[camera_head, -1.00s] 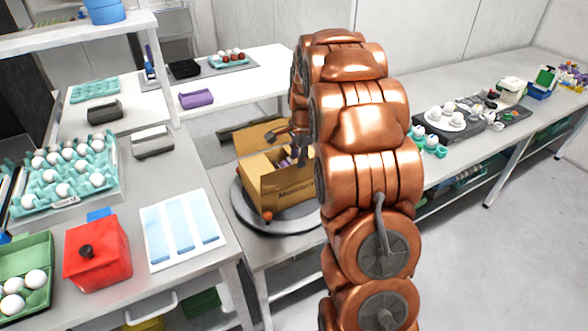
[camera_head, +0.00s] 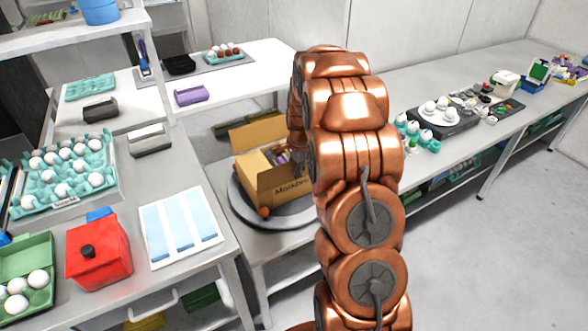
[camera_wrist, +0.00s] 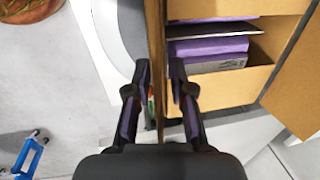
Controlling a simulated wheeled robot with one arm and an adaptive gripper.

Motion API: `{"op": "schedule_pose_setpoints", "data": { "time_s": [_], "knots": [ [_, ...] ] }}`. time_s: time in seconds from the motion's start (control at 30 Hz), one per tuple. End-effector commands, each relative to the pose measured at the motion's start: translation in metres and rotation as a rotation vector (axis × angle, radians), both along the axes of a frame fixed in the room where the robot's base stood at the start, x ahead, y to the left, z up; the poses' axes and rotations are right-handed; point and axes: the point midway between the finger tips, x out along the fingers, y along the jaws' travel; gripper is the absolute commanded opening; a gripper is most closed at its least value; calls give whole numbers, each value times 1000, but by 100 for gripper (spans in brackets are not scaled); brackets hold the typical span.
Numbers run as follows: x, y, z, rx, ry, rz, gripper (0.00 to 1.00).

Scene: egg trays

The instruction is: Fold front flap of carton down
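The open cardboard carton (camera_head: 292,186) stands on a round grey turntable (camera_head: 240,209), with one flap (camera_head: 258,133) raised at its far side. In the wrist view, a thin cardboard panel (camera_wrist: 156,50) shows edge-on and runs down between the two fingers of my gripper (camera_wrist: 158,75). The fingers are apart, one on each side of the panel, with a gap visible. I cannot tell which flap or wall this panel is. Purple packs (camera_wrist: 208,47) lie inside the carton, right of the panel. In the head view my arm hides the gripper and the carton's right side.
A small orange ball (camera_head: 264,212) lies on the turntable by the carton. The left table holds a red box (camera_head: 98,256) and an egg tray (camera_head: 62,178). The right counter carries dishes and a white plate with eggs (camera_head: 436,114). Another flap (camera_wrist: 295,90) sticks out at right.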

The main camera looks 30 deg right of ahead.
Motion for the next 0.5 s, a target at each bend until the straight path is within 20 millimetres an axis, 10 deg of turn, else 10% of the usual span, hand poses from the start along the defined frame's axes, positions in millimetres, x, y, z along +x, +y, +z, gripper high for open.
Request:
{"op": "schedule_pose_setpoints", "data": {
  "time_s": [0.5],
  "knots": [
    [0, 0, 0, 0, 0, 1, 0]
  ]
}}
